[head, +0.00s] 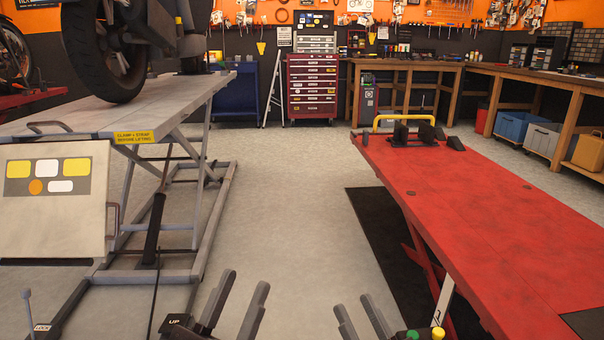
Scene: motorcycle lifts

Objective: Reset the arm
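My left gripper (245,290) shows at the bottom centre. Its two dark fingers stand apart with only floor between them, so it is open and empty. My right gripper (356,306) is at the bottom, right of the left one. Its two fingers also stand apart, with nothing between them. Both point forward over the aisle between the lifts. My arms behind the fingers are mostly cut off by the lower edge. Neither gripper visibly touches anything.
A raised grey lift (165,100) bears a motorcycle (105,45) at left, with a button panel (55,195) and a black "UP" pedal (176,321). A low red lift (490,205) is at right. Green (412,334) and yellow (438,333) knobs are near my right gripper. The aisle floor (290,200) is clear.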

